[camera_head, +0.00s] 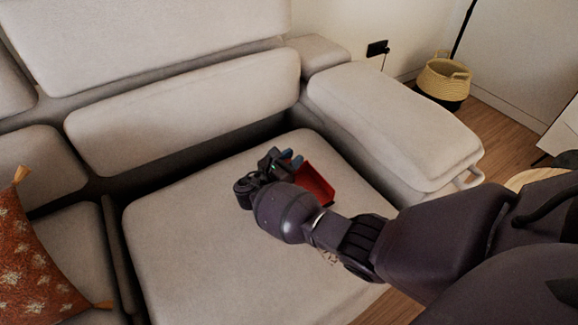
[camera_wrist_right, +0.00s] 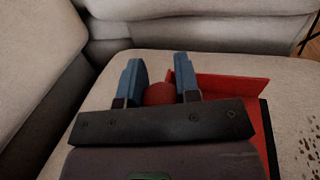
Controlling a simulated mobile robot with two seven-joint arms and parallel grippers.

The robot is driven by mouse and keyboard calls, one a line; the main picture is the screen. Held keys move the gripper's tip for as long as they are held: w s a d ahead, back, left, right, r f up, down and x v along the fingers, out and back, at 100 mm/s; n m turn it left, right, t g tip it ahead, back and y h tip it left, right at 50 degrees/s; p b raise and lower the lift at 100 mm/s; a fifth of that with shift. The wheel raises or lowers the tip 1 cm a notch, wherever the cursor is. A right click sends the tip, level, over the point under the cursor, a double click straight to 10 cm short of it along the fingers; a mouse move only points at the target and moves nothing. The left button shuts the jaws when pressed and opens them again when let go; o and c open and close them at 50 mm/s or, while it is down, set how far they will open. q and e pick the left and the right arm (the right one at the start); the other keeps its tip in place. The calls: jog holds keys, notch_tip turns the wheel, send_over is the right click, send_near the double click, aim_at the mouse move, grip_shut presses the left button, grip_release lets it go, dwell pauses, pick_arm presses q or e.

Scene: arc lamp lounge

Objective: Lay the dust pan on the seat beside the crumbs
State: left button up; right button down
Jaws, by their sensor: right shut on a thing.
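The red dust pan (camera_head: 316,185) is at the seat cushion (camera_head: 185,250) of the grey sofa, just right of my right gripper (camera_head: 287,159). In the right wrist view, the blue fingers of my right gripper (camera_wrist_right: 160,82) are closed around its rounded red handle, and the red pan (camera_wrist_right: 232,90) extends to the right. I cannot tell whether the pan's underside touches the seat. Brown crumbs (camera_wrist_right: 309,152) lie on the cushion to the right of the pan in the wrist view. In the head view the crumbs (camera_head: 328,257) show partly behind my right arm. My left gripper is not in view.
The sofa backrest (camera_head: 185,115) rises behind the seat, and a padded armrest (camera_head: 395,120) stands to its right. An orange patterned cushion (camera_head: 35,260) lies at the left. A woven basket (camera_head: 443,80) is on the floor at the back right. The seat's left part is clear.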

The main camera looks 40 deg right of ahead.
notch_tip(320, 180, down, 3)
jog(key=shift+r+b, duration=0.2)
jog(key=shift+b, duration=0.1)
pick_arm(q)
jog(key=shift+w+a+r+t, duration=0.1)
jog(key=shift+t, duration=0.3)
pick_arm(e)
jog(key=shift+r, duration=0.2)
jog(key=shift+f, duration=0.15)
jog(key=c, duration=0.8)
grip_release()
jog(key=shift+a+r, duration=0.1)
jog(key=shift+r, duration=0.1)
pick_arm(q)
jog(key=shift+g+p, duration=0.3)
jog(key=shift+p, duration=0.4)
pick_arm(e)
jog(key=v, duration=1.2)
